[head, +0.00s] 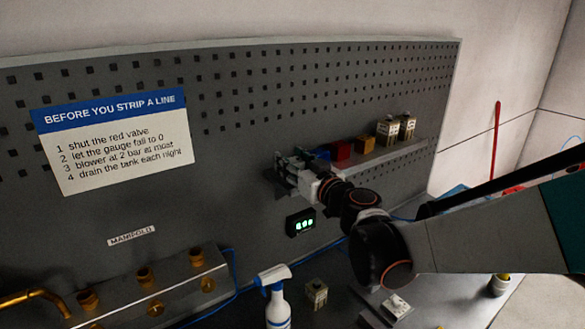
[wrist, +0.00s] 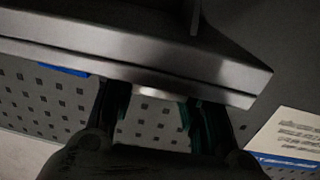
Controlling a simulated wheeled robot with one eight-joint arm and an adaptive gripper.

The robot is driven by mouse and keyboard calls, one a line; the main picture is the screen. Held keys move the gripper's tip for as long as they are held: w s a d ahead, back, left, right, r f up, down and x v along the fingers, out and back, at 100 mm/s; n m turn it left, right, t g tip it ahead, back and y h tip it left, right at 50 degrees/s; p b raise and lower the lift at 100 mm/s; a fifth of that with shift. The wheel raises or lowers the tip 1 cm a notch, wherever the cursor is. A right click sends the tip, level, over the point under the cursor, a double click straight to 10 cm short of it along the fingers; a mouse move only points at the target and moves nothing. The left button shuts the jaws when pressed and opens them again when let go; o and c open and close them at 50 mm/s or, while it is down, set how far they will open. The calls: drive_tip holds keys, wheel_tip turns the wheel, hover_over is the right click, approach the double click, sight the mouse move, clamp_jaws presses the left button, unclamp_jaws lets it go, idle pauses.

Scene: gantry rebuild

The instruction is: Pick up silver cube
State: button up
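My gripper (head: 287,168) is at the left end of a grey wall shelf (head: 388,154) in the head view. In the wrist view its two dark fingers (wrist: 152,115) are spread apart, with pegboard showing between them. I cannot clearly make out the silver cube in the head view; the gripper covers that end of the shelf. In the wrist view a pale metallic strip (wrist: 225,97) shows along the shelf edge near the fingers; I cannot tell whether it is the cube or part of the shelf.
A sign (head: 115,140) hangs left.

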drive_tip(key=c, duration=0.4)
